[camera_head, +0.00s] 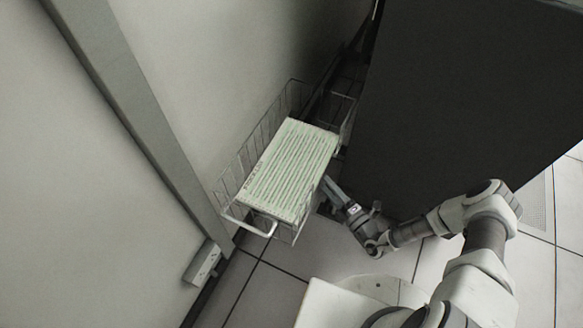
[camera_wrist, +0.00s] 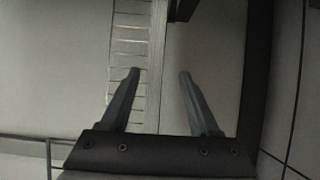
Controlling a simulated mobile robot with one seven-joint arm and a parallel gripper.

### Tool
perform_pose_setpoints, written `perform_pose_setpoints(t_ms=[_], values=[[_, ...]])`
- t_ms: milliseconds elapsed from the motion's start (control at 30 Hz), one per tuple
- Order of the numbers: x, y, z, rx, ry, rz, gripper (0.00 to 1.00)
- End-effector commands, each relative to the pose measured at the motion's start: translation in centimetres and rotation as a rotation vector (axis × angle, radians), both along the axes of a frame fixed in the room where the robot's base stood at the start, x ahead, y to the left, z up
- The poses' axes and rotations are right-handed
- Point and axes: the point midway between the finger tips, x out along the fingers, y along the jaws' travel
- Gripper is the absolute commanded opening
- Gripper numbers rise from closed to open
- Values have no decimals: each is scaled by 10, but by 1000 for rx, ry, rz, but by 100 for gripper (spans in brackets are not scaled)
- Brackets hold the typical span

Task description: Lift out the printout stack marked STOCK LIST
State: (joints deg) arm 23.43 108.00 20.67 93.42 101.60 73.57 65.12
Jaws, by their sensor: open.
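The printout stack (camera_head: 291,171) is a thick pale block with green stripes. It lies in a wire basket (camera_head: 231,186) in the head view. Small dark marks run along its left edge, too small to read. My gripper (camera_head: 327,181) is at the right side of the basket, close to the stack's right edge. In the wrist view my gripper (camera_wrist: 158,74) is open, with bare space between its two fingers. A pale lined strip and a narrow upright band show beyond the fingertips; I cannot tell whether they are stack or basket. Touching contact is not clear.
The basket stands between a pale wall (camera_head: 150,60) on the left and a large dark cabinet (camera_head: 450,90) on the right. Its front handle (camera_head: 248,226) faces the open tiled floor (camera_head: 270,290). A socket box (camera_head: 203,263) sits low on the wall.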

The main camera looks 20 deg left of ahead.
Motion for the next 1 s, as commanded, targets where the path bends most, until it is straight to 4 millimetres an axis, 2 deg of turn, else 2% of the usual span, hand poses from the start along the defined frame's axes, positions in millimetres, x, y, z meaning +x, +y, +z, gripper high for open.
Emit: perform_pose_setpoints(t_ms=[100,267,600,867,900,1000], values=[[8,12,-1,0,-2,1,62],[14,19,0,0,-2,1,62],[39,55,6,-1,-3,3,62],[42,58,8,-1,-2,0,62],[42,58,8,-1,-2,0,61],[42,58,8,-1,-2,0,43]])
